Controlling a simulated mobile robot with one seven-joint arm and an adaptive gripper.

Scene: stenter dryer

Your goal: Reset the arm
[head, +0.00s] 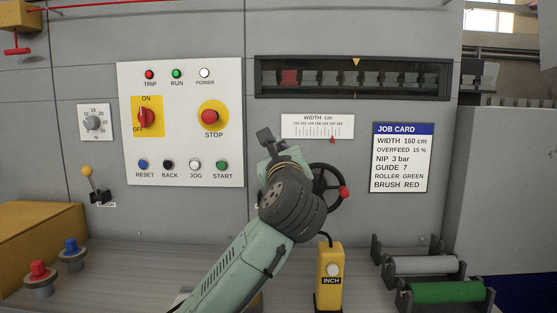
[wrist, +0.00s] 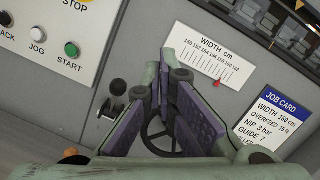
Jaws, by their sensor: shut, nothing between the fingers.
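The black handwheel (head: 318,187) with a red knob (head: 344,192) is partly hidden behind my wrist. In the wrist view the handwheel (wrist: 157,142) shows behind and between the fingers. I cannot tell whether the fingers touch anything.
The control panel (head: 180,100) is left of my gripper, the job card (head: 401,158) right. A yellow INCH box (head: 330,278) stands close beside my arm. Grey (head: 424,265) and green (head: 446,292) rollers lie at right. Red (head: 38,270) and blue (head: 71,247) knobbed pieces stand at left.

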